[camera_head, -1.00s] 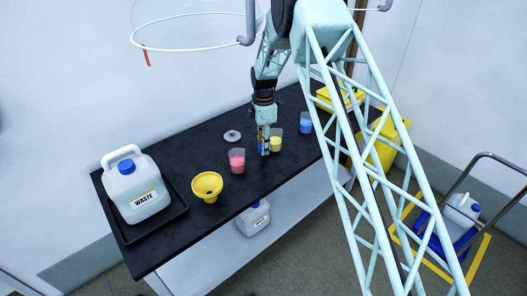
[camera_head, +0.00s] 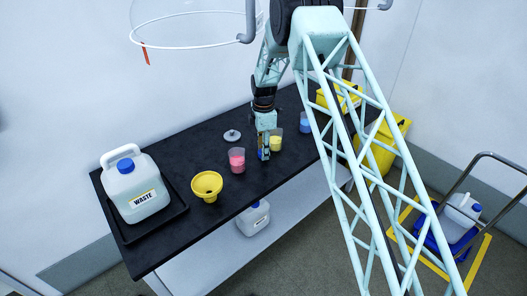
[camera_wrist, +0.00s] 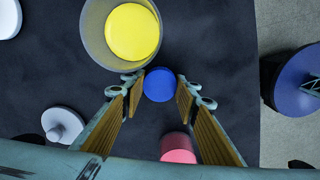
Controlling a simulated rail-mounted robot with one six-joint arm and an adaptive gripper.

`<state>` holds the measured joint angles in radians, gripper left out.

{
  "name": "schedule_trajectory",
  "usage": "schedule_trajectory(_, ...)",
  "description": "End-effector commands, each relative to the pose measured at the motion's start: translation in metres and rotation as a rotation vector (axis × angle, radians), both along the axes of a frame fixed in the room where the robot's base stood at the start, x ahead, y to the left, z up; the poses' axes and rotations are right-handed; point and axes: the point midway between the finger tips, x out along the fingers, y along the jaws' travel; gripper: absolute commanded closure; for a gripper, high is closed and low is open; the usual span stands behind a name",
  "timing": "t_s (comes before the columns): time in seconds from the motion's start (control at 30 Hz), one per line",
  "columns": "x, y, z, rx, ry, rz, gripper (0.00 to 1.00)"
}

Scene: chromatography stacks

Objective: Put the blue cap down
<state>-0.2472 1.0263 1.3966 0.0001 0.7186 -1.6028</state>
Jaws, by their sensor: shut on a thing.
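My gripper (camera_head: 263,150) is over the black bench top, pointing down, between the pink cup and the yellow cup. In the wrist view, the round blue cap (camera_wrist: 159,85) sits between the fingertips of my gripper (camera_wrist: 160,88), which is shut on it. In the head view, the cap is small and mostly covered by the fingers. Whether its underside touches the bench, I cannot tell.
The yellow cup (camera_wrist: 131,33) is close beside the fingers; the pink cup (camera_head: 237,160) is on the other side. A grey lid (camera_head: 232,136), yellow funnel (camera_head: 207,185), blue cup (camera_head: 305,123) and capped waste jug (camera_head: 137,190) stand on the bench (camera_head: 185,155).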

Motion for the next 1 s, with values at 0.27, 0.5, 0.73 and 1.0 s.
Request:
schedule_trajectory(0.27,0.000,0.000,-0.002,0.000,0.000,0.000,0.58)
schedule_trajectory(0.5,0.000,0.000,-0.002,0.000,0.000,0.000,0.58)
schedule_trajectory(0.73,0.000,0.000,0.003,0.000,0.000,0.000,0.58)
schedule_trajectory(1.0,0.000,0.000,0.025,0.000,0.000,0.000,0.58)
